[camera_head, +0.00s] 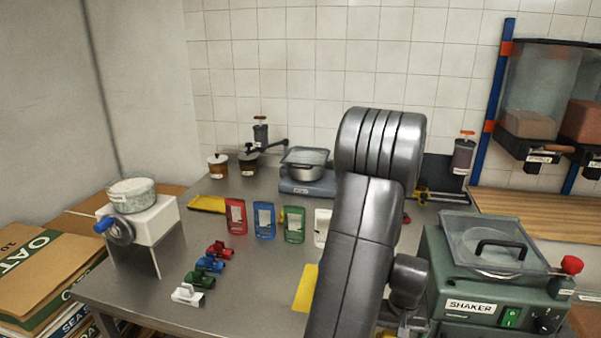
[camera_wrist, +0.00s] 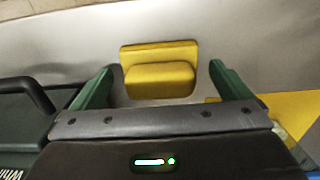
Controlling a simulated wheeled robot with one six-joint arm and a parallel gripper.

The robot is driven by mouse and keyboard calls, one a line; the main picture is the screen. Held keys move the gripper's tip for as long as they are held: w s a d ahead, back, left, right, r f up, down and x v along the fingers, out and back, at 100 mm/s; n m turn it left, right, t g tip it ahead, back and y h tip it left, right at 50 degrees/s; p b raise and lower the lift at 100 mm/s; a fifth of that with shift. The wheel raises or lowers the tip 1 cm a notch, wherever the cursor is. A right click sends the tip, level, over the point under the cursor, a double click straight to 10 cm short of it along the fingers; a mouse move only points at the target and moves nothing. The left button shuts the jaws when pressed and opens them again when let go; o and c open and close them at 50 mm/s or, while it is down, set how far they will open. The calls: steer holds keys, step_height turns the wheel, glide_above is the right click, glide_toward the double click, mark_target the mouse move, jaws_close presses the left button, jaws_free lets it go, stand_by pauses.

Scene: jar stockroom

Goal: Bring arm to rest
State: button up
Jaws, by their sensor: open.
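My arm rises in front of the steel table in the head view and hides part of its right half. My gripper (camera_wrist: 160,80) shows in the wrist view with its two green fingers wide apart. Nothing is held between the fingers. A yellow block-like thing (camera_wrist: 160,78) lies beyond and between the fingertips on the grey surface. I cannot tell whether the fingers touch it; a gap shows on both sides. In the head view the gripper itself is hidden behind my arm.
A green shaker machine (camera_head: 480,285) stands close at the right of my arm. Coloured pouches (camera_head: 265,221), small coloured clamps (camera_head: 210,264) and a pot on a scale (camera_head: 305,164) stand on the table (camera_head: 250,290). A white grinder (camera_head: 140,222) stands at left. Jar dispensers (camera_head: 540,90) hang at right.

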steer(key=shift+f, duration=0.75)
steer(key=shift+r, duration=0.8)
